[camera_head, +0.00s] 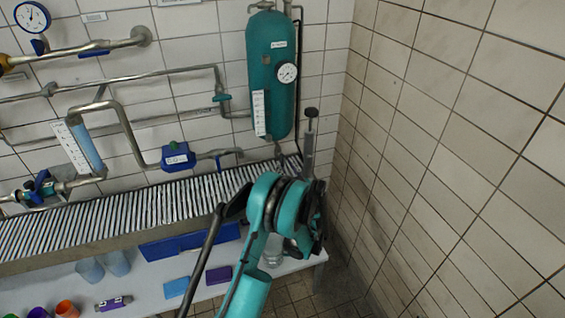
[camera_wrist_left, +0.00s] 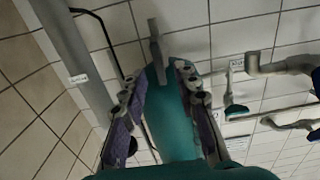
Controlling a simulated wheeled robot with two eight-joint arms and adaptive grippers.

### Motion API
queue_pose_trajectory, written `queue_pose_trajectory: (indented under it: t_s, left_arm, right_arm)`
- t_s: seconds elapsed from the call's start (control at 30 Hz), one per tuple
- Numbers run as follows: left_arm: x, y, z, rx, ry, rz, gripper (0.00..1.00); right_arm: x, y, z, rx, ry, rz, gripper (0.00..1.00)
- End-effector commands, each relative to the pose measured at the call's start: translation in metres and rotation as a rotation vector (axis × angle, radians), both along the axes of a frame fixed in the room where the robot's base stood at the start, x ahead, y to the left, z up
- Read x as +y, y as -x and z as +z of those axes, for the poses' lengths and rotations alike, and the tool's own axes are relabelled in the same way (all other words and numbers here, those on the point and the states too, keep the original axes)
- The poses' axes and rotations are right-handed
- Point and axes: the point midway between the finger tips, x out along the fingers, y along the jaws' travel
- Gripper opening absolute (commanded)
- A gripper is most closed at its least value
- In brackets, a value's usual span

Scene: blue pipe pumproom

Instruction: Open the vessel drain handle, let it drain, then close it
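The teal vessel (camera_head: 268,62) hangs on the back wall near the corner, with a round gauge (camera_head: 287,73) on it. A small grey drain fitting (camera_head: 278,150) sits under its rounded bottom; I cannot make out the handle. My left gripper (camera_head: 314,217), largely hidden behind its own teal wrist, is below and right of the vessel. In the left wrist view my left gripper (camera_wrist_left: 160,82) has its purple-padded fingers apart. A teal body (camera_wrist_left: 165,115), seemingly the vessel, shows between them, with a grey piece (camera_wrist_left: 155,38) beyond its end. No grip contact is visible. My right gripper is not in view.
A slatted trough (camera_head: 140,208) runs along the back wall. A clear container (camera_head: 272,250) stands on the white bench below. A grey upright rod (camera_head: 309,150) with a dark top stands beside the vessel.

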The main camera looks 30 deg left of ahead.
Motion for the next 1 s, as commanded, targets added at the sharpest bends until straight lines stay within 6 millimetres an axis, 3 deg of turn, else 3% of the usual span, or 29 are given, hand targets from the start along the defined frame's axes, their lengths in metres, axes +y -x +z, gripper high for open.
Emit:
queue_pose_trajectory:
  t_s: [0.27, 0.6, 0.63, 0.73, 1.0]
  left_arm:
    - [0.03, -0.025, -0.002, 0.001, 0.0, 0.002, 0.3]
    - [0.034, -0.03, 0.0, 0.001, 0.0, 0.0, 0.3]
    - [0.034, -0.03, 0.0, 0.001, 0.0, 0.0, 0.28]
    - [0.034, -0.03, 0.0, 0.001, 0.0, 0.0, 0.01]
    - [0.034, -0.029, 0.0, 0.003, -0.001, 0.0, 0.0]
  right_arm:
    - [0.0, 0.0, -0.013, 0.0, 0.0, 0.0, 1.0]
    - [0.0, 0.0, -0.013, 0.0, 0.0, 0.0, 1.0]
    - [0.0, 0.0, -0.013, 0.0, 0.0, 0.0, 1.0]
    - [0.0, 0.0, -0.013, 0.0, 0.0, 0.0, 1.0]
    - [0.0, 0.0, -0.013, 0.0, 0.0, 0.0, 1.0]
